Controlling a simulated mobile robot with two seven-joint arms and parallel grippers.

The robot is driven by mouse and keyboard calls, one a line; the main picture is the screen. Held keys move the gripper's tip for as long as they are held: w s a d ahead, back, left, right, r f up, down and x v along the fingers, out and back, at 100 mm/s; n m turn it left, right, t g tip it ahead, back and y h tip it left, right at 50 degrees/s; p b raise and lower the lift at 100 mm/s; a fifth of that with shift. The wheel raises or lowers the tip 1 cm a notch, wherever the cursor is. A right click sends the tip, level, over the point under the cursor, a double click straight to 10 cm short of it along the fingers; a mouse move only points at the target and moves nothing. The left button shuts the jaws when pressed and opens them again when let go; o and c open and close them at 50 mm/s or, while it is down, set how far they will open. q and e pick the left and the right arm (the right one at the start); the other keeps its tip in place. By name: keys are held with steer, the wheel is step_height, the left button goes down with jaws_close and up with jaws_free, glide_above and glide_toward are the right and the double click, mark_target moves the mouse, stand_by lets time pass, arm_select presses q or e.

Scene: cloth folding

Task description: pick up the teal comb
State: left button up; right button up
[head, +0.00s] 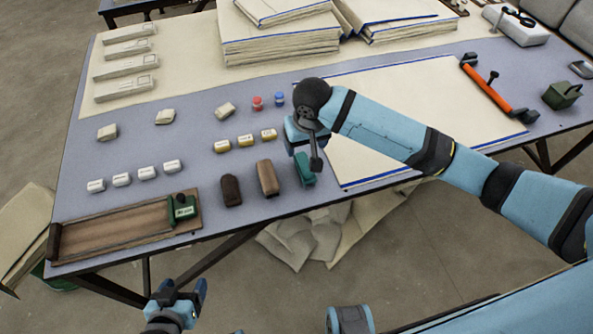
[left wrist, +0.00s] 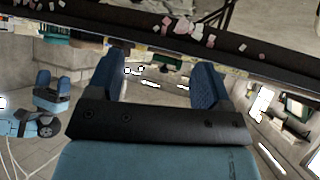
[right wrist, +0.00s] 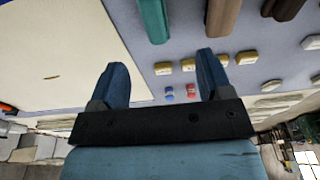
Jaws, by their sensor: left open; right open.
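The teal comb (head: 305,172) lies at the near edge of the table, right of two brown brush-like blocks, partly hidden by my right gripper. It also shows at the top of the right wrist view (right wrist: 153,18), beyond my open fingers and apart from them. My right gripper (head: 302,148) is over the table just beyond the comb, open and empty; its fingers show in the right wrist view (right wrist: 160,68). My left gripper (head: 182,290) is open and empty, in front of the table edge and off the table; its fingers show in the left wrist view (left wrist: 158,75).
A dark brown block (head: 231,190) and a lighter brown block (head: 267,179) lie left of the comb. Yellow-labelled pieces (head: 246,141) lie behind them. A cream cloth sheet (head: 400,110) lies to the right. A wooden tray (head: 115,222) is at the near left.

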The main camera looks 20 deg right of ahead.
mark_target(305, 163)
steer(key=f, duration=0.2)
steer(key=w+f, duration=0.1)
steer(key=f, duration=0.2)
steer(key=f+b, duration=0.1)
steer(key=f, duration=0.2)
steer(key=shift+w+d+f, duration=0.1)
steer(key=shift+w, duration=0.1)
steer(key=f, duration=0.3)
steer(key=w+f+b, duration=0.1)
steer(key=f, duration=0.1)
steer(key=shift+d, duration=0.3)
steer(key=c, duration=1)
step_height(305, 163, up, 20)
steer(key=p, duration=0.2)
steer(key=shift+p, duration=0.3)
